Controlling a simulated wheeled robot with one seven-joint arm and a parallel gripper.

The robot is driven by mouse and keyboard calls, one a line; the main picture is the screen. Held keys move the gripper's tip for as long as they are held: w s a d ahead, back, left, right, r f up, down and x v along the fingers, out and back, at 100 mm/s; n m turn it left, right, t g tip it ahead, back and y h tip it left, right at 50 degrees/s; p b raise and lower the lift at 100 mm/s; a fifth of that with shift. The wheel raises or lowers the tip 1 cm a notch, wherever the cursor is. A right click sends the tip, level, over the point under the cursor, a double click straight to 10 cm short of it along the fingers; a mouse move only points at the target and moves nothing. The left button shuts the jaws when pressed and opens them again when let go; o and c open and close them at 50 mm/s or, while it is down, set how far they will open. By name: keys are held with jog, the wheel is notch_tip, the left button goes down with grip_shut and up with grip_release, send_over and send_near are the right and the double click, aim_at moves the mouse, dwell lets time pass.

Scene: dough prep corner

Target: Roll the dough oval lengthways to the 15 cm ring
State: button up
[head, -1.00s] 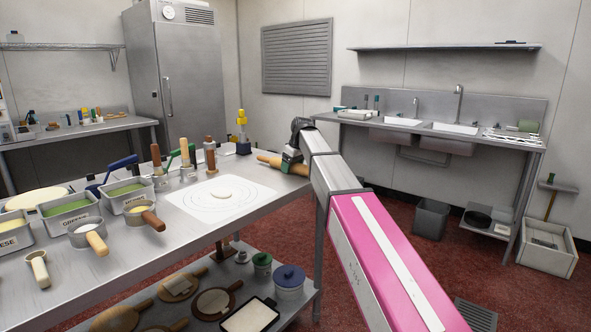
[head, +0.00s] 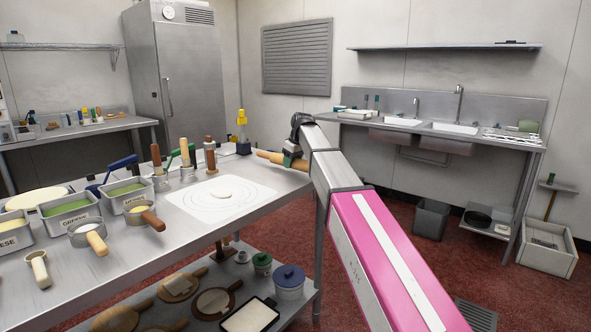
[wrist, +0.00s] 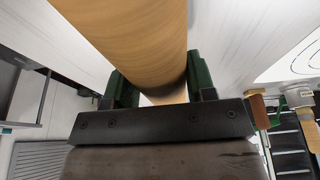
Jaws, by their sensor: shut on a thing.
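A pale dough oval (head: 221,194) lies on the white mat (head: 190,207) with printed rings, near the mat's middle. My gripper (head: 290,160) is shut on a wooden rolling pin (head: 268,156) at the table's right end, to the right of the mat and apart from the dough. In the wrist view the pin (wrist: 135,40) sits between the green finger pads (wrist: 160,88) and runs away from the gripper. Part of the mat's rings (wrist: 305,62) shows at the right of the wrist view. The dough is not visible there.
Upright wooden-handled tools (head: 184,153) and a yellow-topped bottle (head: 242,132) stand behind the mat. Labelled steel tubs (head: 68,208) and a scoop with a wooden handle (head: 97,242) stand left of it. The table (head: 140,275) is bare in front of the mat.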

jog(key=shift+r, duration=2.05)
